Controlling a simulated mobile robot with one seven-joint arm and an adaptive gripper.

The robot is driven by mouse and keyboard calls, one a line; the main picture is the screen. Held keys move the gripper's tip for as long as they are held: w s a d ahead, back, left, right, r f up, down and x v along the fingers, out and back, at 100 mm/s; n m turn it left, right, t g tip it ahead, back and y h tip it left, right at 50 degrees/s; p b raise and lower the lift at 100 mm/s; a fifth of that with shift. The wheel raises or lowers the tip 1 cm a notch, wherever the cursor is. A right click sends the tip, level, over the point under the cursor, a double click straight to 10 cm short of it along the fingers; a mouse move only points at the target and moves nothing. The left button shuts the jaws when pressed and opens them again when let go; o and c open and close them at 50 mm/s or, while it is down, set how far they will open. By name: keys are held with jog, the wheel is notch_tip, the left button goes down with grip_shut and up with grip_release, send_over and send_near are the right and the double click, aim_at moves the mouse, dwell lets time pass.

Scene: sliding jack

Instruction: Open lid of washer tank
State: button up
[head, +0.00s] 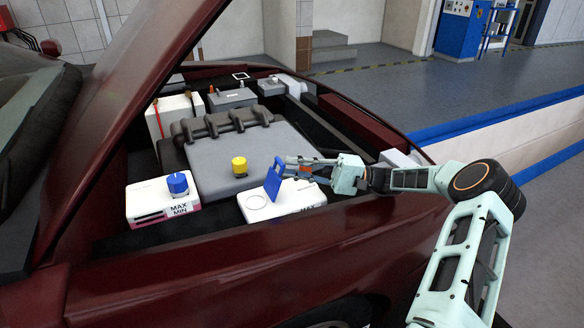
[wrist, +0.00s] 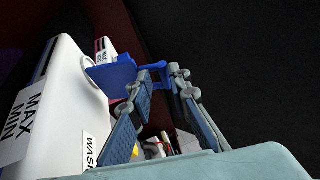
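The white washer tank (head: 298,199) sits at the front right of the engine bay. Its blue lid (head: 274,181) stands upright on the tank, and the round opening ring on top shows beside it. My gripper (head: 288,166) is at the upper right side of the lid. In the wrist view the tank (wrist: 66,95) fills the left, with part of its label showing. The lid (wrist: 108,76) is tilted away from the tank top. My fingers (wrist: 163,78) are apart, with a blue part of the lid at their tips; I cannot tell whether they touch it.
A second white tank (head: 150,205) with a round blue cap stands at the left. The grey engine cover (head: 225,160) with a yellow cap (head: 239,166) lies behind. The raised dark red hood (head: 120,100) hangs at the left, and the fender (head: 260,245) runs in front.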

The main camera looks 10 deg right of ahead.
jog(key=v, duration=1.1)
jog(key=shift+s+d+f, duration=0.1)
